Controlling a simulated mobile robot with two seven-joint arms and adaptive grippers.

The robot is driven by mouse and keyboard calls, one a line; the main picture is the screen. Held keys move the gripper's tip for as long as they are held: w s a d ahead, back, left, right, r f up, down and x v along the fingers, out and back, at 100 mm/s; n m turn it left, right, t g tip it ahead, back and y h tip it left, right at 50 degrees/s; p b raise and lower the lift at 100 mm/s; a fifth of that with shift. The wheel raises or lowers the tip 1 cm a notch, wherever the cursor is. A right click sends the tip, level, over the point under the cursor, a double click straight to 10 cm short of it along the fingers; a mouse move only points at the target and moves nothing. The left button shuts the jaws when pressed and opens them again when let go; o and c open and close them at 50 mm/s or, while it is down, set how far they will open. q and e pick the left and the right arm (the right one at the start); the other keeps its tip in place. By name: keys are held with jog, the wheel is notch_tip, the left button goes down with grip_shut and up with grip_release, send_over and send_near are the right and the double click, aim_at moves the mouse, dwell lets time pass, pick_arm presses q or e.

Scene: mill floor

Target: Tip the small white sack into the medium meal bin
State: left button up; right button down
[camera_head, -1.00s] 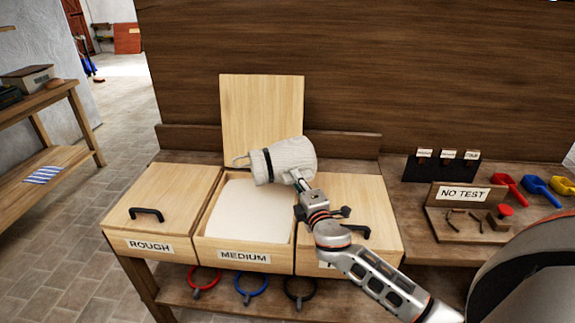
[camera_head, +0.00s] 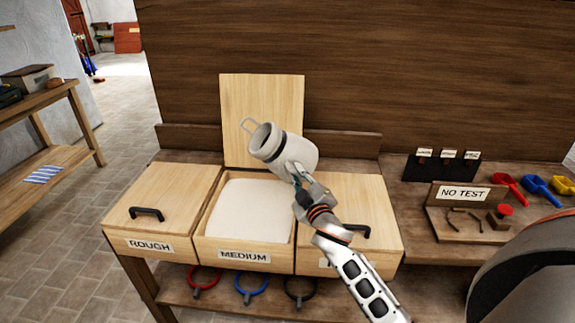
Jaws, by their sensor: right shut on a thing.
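The small white sack (camera_head: 299,151) is held above the right back part of the medium meal bin (camera_head: 215,252). It is tilted, with its open mouth facing left and a wire loop beyond the mouth; no meal shows falling from it. My right gripper (camera_head: 299,178) is shut on the sack's lower side. The medium bin's lid (camera_head: 262,110) stands upright behind it. Pale meal (camera_head: 248,208) fills much of the bin. My left gripper is not in view.
The rough bin (camera_head: 170,195) at left and a lidded bin (camera_head: 365,200) at right are closed.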

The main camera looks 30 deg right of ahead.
jog(key=m, duration=0.1)
jog(key=r+m+p, duration=0.1)
jog(key=m, duration=0.1)
jog(key=shift+r, duration=0.1)
jog(key=m+p, duration=0.1)
jog(key=m, duration=0.1)
jog(key=shift+r+m+p, duration=0.3)
jog(key=shift+p, duration=0.05)
jog(key=shift+r+m, duration=0.15)
jog(key=shift+m, duration=0.55)
jog(key=m, duration=0.3)
jog(key=shift+r+h, duration=0.3)
